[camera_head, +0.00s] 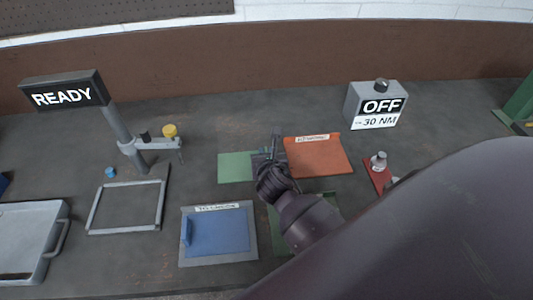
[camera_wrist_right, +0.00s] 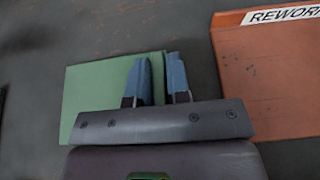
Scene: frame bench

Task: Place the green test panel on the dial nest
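The light green panel (camera_head: 235,167) lies on the bench left of the orange mat. It fills the left middle of the right wrist view (camera_wrist_right: 85,95). My right gripper (camera_head: 272,150) is at its right edge. In the wrist view its two fingers (camera_wrist_right: 159,80) stand apart, the left one in front of the panel and the right one by its edge. A grey square frame (camera_head: 126,232), perhaps the dial nest, lies at left below a post-mounted arm with a yellow knob (camera_head: 169,130). My left gripper is out of view.
An orange REWORK mat (camera_head: 325,160) adjoins my right gripper. A blue panel (camera_head: 220,230) sits on a grey plate. A grey tray (camera_head: 58,215) stands at left. A READY sign (camera_head: 62,96) and a grey OFF box (camera_head: 377,100) stand behind. My arm covers the lower right.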

